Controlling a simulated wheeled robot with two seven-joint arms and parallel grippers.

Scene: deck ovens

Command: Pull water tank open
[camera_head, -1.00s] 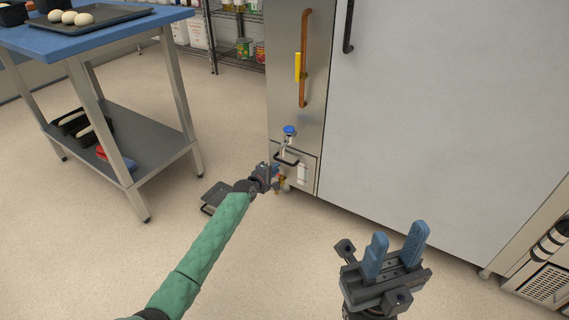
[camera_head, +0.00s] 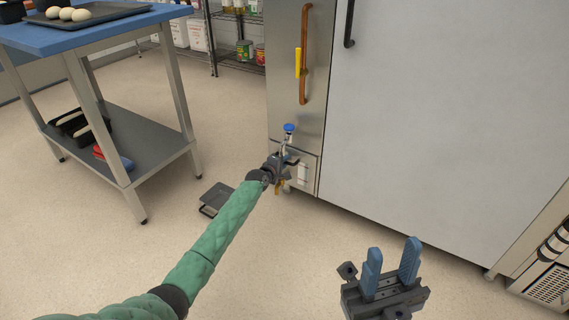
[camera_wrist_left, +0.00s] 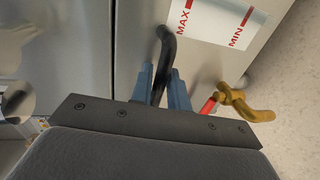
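The water tank (camera_head: 311,168) is a small steel front low on the oven cabinet. In the left wrist view its MAX/MIN label (camera_wrist_left: 219,19) shows, with a black bar handle (camera_wrist_left: 166,47) beside it. My left gripper (camera_wrist_left: 162,72) has one blue finger on each side of this handle, close against it, and looks shut on it. In the head view my left gripper (camera_head: 282,163) covers most of the handle. I see no clear gap around the tank front. My right gripper (camera_head: 391,262) is open and empty, well in front of the cabinet.
A brass tap (camera_wrist_left: 243,103) with a red part sits beside the tank. A blue knob (camera_head: 289,128) is above it. A blue-topped table (camera_head: 120,25) stands further left. The floor in front is clear.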

